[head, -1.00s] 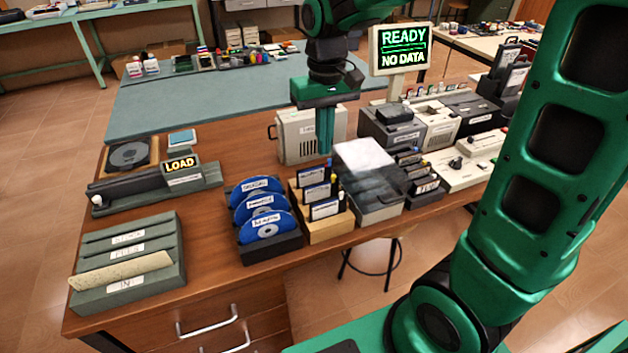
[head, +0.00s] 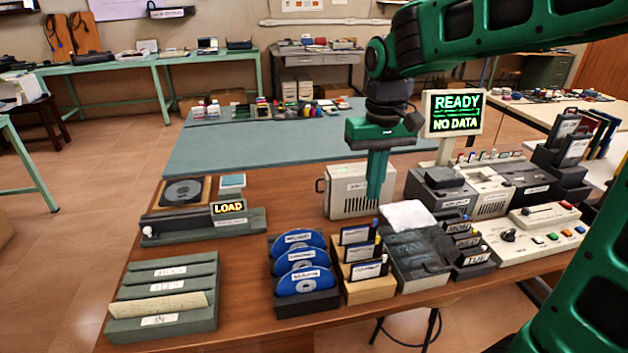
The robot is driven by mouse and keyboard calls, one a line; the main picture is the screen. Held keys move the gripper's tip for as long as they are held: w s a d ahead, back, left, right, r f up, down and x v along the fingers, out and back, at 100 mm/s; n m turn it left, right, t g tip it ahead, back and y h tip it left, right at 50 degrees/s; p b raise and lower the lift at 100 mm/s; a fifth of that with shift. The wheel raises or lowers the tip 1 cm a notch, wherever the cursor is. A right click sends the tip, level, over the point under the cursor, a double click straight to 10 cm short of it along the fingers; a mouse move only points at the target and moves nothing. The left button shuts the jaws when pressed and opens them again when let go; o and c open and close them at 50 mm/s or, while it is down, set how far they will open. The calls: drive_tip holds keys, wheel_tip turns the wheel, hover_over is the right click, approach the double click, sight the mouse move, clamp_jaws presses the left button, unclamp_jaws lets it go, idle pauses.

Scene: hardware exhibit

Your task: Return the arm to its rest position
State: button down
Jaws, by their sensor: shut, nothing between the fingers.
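My gripper (head: 374,196) is shut and empty. It points straight down, with its green fingers together in front of the cream box (head: 347,191) on the wooden desk. My green arm comes in from the upper right, and another part of it fills the right edge. The fingertips appear above the desk, but the gap below them is hard to judge.
Below the gripper stand a rack of blue discs (head: 305,284), a wooden disk holder (head: 371,291) and a dark bin (head: 411,240) with a white sheet. A screen (head: 453,113) reading READY, NO DATA rises just right. A teal mat (head: 240,150) lies behind.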

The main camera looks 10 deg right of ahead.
drive_tip(key=s+d+m, duration=0.1)
drive_tip(key=s+d, duration=0.2)
drive_tip(key=s+d+f+m, duration=0.1)
drive_tip(key=s+d, duration=0.2)
drive_tip(key=d, duration=0.1)
drive_tip(key=s+d+m, duration=0.1)
drive_tip(key=s+d, duration=0.2)
drive_tip(key=shift+d+f, duration=0.15)
drive_tip(key=shift+f, duration=0.05)
drive_tip(key=s+d+f+m, duration=0.1)
drive_tip(key=s+d+f, duration=0.1)
drive_tip(key=s, duration=0.5)
drive_tip(key=s+d+f+m, duration=0.2)
drive_tip(key=s+d, duration=0.2)
drive_tip(key=s, duration=0.3)
drive_tip(key=shift+s+f, duration=0.15)
drive_tip(key=shift+f, duration=0.15)
drive_tip(key=shift+w+f, duration=0.25)
drive_tip(key=shift+w, duration=0.4)
